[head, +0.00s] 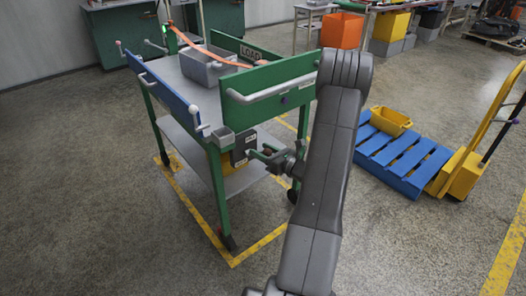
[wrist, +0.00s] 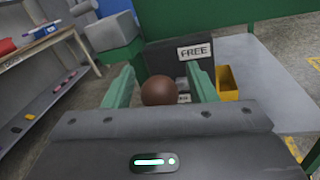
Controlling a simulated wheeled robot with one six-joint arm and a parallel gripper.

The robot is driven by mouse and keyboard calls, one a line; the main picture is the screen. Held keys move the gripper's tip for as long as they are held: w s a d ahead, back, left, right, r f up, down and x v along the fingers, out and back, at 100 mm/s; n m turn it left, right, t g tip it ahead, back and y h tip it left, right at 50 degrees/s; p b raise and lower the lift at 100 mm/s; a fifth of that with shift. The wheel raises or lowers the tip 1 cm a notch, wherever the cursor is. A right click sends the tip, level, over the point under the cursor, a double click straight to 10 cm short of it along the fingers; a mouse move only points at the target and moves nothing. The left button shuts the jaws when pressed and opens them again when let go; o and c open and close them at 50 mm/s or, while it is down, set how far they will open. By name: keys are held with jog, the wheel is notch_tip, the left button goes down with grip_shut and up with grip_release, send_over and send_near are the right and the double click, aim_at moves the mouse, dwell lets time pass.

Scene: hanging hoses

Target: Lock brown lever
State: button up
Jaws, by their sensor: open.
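The brown lever shows in the wrist view as a round brown knob (wrist: 158,91), with its shaft hidden behind it. It appears between the two green fingers of my gripper (wrist: 160,84), which are apart; contact with either finger is not visible. Behind the knob is a dark panel (wrist: 161,60) with a FREE label (wrist: 195,52) at its upper right. A lower label (wrist: 184,99) is mostly hidden by the knob. In the head view my gripper (head: 262,153) is at the dark panel (head: 241,150) on the green cart (head: 218,185); the knob cannot be made out there.
A grey bin (head: 208,66) with an orange strap sits on top. A blue pallet (head: 400,157) stands right. Floor is clear left.

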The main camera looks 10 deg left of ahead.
jog(key=shift+a, duration=0.1)
grip_shut()
jog(key=shift+w, duration=0.1)
jog(key=shift+f+b, duration=0.15)
jog(key=shift+b, duration=0.15)
